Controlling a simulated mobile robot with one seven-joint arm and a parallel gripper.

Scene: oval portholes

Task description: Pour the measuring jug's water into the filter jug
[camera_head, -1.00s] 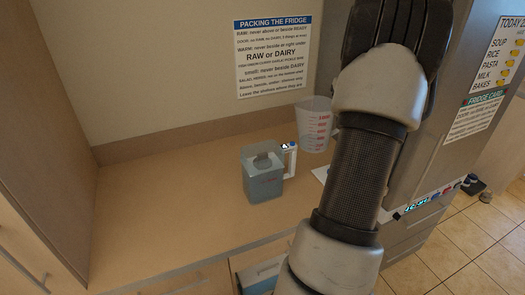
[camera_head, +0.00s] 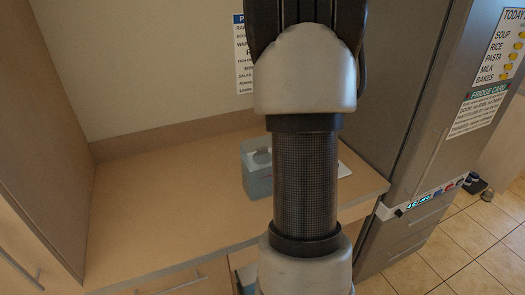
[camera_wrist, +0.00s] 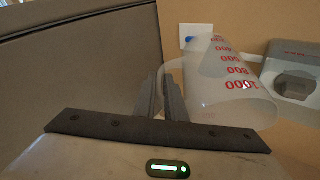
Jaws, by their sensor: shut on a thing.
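The measuring jug (camera_wrist: 222,88), clear with red numbers, shows in the wrist view. My gripper (camera_wrist: 168,95) is shut on it at its left side; the exact grip spot is hard to see. The jug leans in this view, its wide end toward the lower right, close to the filter jug. I cannot make out its water level. The filter jug (camera_head: 257,178), blue-grey with a grey top, stands on the counter, its right part hidden by my arm. It also shows at the right edge of the wrist view (camera_wrist: 295,88). The head view hides my gripper and the measuring jug.
The wooden counter (camera_head: 165,195) is clear left of the filter jug. A tall cabinet side (camera_head: 60,130) bounds it at left and a grey fridge (camera_head: 420,110) at right. A wall outlet (camera_wrist: 195,36) with a blue part is behind the measuring jug.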

